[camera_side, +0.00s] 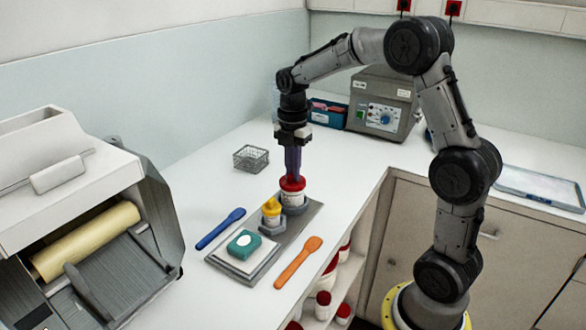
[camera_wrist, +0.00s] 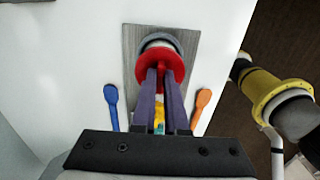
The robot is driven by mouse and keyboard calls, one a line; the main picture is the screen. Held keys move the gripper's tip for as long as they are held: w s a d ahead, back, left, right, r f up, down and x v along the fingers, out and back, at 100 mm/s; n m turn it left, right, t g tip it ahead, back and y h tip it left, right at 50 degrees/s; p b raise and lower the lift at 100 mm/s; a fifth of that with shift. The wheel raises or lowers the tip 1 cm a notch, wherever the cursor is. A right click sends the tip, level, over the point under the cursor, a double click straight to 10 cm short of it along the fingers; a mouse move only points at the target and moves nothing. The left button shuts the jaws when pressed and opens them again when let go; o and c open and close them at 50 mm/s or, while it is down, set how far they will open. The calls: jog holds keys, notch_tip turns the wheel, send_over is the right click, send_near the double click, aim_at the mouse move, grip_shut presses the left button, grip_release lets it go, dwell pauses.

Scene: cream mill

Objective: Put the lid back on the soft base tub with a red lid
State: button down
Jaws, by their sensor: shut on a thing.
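The red lid (camera_side: 291,184) is in my gripper (camera_side: 292,177), whose purple fingers point straight down and are shut on it. A white tub (camera_side: 292,198) with a label stands upright right below the lid, at the far end of the grey tray (camera_side: 238,272). I cannot tell whether the lid touches the tub's rim or is just above it. In the wrist view the red lid (camera_wrist: 178,68) lies between and beyond the fingertips (camera_wrist: 163,70) and hides most of the tub.
A smaller yellow-topped jar (camera_side: 271,212) and a white pad with a teal block (camera_side: 244,243) are on the tray. A blue spatula (camera_side: 220,229) and an orange one (camera_side: 298,262) flank it. A wire basket (camera_side: 251,158) stands behind; a roller mill (camera_side: 85,240) is at left.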

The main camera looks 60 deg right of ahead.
jog(key=c, duration=0.9)
grip_release()
jog(key=shift+o, duration=0.4)
jog(key=o, duration=0.4)
jog(key=shift+o, duration=0.2)
jog(key=shift+r, duration=0.15)
jog(key=shift+r, duration=2.15)
grip_shut()
